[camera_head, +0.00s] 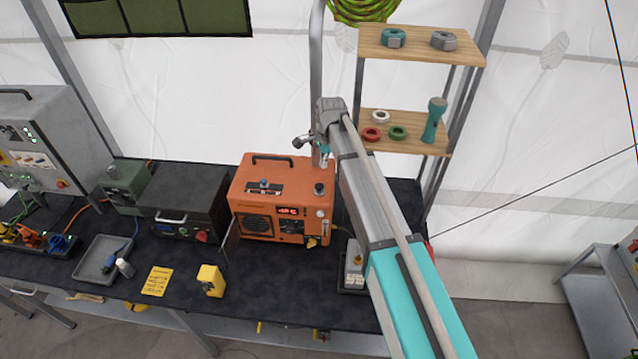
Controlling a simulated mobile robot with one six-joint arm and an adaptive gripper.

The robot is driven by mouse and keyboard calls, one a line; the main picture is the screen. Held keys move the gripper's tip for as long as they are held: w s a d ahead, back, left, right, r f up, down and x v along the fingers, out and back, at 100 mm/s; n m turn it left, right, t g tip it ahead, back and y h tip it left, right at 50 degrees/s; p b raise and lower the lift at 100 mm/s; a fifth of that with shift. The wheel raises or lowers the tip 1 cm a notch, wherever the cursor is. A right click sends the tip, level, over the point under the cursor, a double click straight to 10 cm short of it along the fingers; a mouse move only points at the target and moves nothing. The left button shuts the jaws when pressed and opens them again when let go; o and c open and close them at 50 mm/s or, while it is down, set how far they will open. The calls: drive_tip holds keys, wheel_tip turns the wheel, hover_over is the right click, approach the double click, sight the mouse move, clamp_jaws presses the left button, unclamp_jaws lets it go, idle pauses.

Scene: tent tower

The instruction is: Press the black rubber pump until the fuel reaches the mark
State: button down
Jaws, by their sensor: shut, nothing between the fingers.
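The orange heater-like unit (283,202) stands on the black-covered table, with a carry handle and a lit red display on its front. A small black knob-like part (319,188) sits on its top right corner; it looks like the rubber pump. My gripper (321,162) points down just above this black part, small in view and partly hidden by my arm. Its fingers are shut with nothing between them. I cannot tell whether they touch the black part. The fuel level and its mark are too small to make out.
A dark box (183,207) stands left of the orange unit. A yellow block (210,280), a yellow card (157,281) and a grey tray (101,259) lie on the front left of the table. A wooden shelf (420,45) with rings and a torch stands behind right.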

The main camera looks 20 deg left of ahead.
sight(321, 184)
drive_tip(key=shift+f, duration=0.15)
drive_tip(key=shift+s+a+f+b, duration=0.15)
drive_tip(key=shift+f+b, duration=1.55)
drive_tip(key=shift+b, duration=0.05)
drive_tip(key=shift+s+a+f+b, duration=0.1)
drive_tip(key=shift+f+b, duration=1.6)
drive_tip(key=shift+b, duration=0.05)
wheel_tip(321, 184, down, 2)
drive_tip(key=shift+f+b, duration=0.1)
drive_tip(key=shift+b, duration=1)
drive_tip(key=shift+r, duration=0.2)
drive_tip(key=shift+w+d+r+p, duration=0.15)
drive_tip(key=shift+d+p, duration=0.05)
drive_tip(key=shift+p, duration=0.1)
drive_tip(key=shift+w+d+r+p, duration=0.2)
drive_tip(key=shift+w+d, duration=0.25)
drive_tip(key=shift+w+d+r+p, duration=0.2)
drive_tip(key=shift+w+d, duration=0.25)
drive_tip(key=shift+s+f, duration=0.1)
